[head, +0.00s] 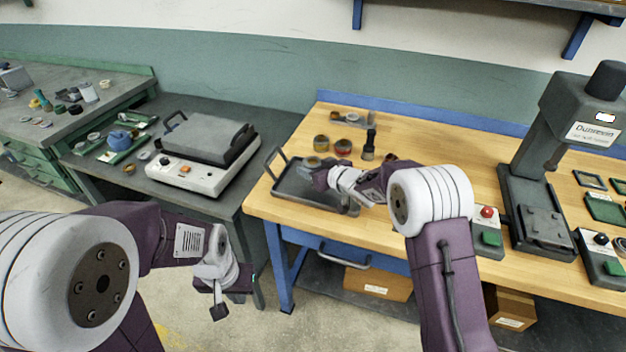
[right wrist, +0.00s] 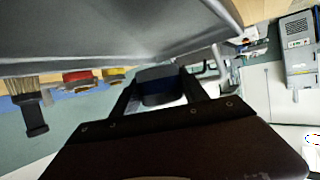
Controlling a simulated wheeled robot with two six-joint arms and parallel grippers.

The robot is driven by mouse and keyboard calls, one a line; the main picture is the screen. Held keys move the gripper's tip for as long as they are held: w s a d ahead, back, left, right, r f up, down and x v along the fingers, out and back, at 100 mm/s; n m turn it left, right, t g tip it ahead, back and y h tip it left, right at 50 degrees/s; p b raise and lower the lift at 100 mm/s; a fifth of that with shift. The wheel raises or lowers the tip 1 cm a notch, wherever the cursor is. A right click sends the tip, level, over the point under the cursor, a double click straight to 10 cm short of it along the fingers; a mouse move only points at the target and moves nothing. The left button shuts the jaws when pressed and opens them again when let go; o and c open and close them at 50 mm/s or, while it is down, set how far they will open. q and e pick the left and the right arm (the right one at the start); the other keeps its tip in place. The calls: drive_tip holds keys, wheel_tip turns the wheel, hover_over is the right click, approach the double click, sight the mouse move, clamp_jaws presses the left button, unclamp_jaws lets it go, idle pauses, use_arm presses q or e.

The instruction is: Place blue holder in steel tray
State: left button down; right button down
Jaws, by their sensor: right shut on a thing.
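The steel tray (head: 290,186), dark grey with raised handles, lies at the left end of the wooden bench. My right gripper (head: 318,178) is over the tray in the head view. In the right wrist view it is shut on a dark blue piece, the blue holder (right wrist: 157,88), between its two black fingers. A large grey surface, seemingly the tray (right wrist: 110,35), fills the top of that view close to the holder; I cannot tell whether they touch. In the head view the holder is not clear. My left gripper (head: 220,308) hangs in front of the grey table; its finger state is unclear.
Several small jars (head: 343,147) and a brush (head: 369,146) stand behind the tray. A control box with a red button (head: 487,215) and a press (head: 540,205) stand to the right. A white machine (head: 200,160) sits on the grey table to the left.

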drive_tip(key=shift+f+b, duration=0.45)
drive_tip(key=shift+f, duration=1.5)
drive_tip(key=shift+r, duration=0.1)
drive_tip(key=c, duration=1)
unclamp_jaws()
drive_tip(key=shift+f, duration=0.3)
drive_tip(key=o, duration=0.4)
